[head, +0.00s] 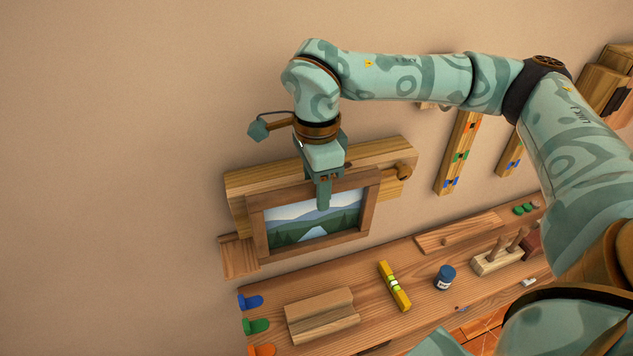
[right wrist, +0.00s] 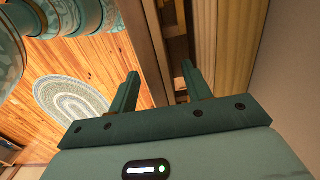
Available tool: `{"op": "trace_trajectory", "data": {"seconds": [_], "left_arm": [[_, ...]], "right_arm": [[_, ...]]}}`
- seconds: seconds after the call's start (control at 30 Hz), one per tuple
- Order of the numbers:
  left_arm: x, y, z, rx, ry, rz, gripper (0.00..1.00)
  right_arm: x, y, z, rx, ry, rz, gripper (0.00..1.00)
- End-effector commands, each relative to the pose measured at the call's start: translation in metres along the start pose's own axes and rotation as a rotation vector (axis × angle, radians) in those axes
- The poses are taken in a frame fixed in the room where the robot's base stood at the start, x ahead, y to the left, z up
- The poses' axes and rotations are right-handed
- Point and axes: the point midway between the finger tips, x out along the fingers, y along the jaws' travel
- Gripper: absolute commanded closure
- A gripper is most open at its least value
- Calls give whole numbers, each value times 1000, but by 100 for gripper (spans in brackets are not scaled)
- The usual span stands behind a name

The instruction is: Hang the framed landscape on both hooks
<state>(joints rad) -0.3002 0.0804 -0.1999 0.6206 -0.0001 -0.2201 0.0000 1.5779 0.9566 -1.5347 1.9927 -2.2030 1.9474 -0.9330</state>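The framed landscape (head: 315,219), a brown wooden frame around a mountain and river picture, is upright in front of a pale wooden rail (head: 240,184) on the wall. A round wooden peg (head: 403,171) shows at the rail's right end, beside the frame's upper right corner. No other hook shows clearly, and I cannot tell whether the frame bears on the hooks. My right gripper (head: 323,200) is at the frame's top middle. In the right wrist view my right gripper's fingers (right wrist: 159,75) are apart, with the brown frame bar (right wrist: 150,45) between them and gaps visible. My left gripper is out of view.
Below is a wooden bench with a yellow level (head: 394,286), a blue jar (head: 444,278), a wooden block (head: 322,315), a peg stand (head: 498,259) and coloured hooks (head: 257,326) at its left end. Strips (head: 458,153) hang at right. The wall at left is bare.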

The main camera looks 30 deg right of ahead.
Motion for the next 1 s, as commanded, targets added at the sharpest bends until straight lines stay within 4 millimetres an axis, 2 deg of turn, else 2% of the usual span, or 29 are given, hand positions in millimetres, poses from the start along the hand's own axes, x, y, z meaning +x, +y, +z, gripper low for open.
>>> {"op": "trace_trajectory", "data": {"seconds": [0.17,0.27,0.6,0.7,0.83,1.0], "left_arm": [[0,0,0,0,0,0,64],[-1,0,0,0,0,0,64],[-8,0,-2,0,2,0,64],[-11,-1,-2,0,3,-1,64],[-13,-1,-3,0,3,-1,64],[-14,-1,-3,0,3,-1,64]], "right_arm": [[-6,0,0,1,1,0,51],[-22,-1,0,0,-1,-2,51],[-115,-1,0,1,-1,-6,51],[-136,0,0,1,-1,-3,51],[-154,0,0,1,0,-2,51],[-163,0,0,0,0,0,51]]}}
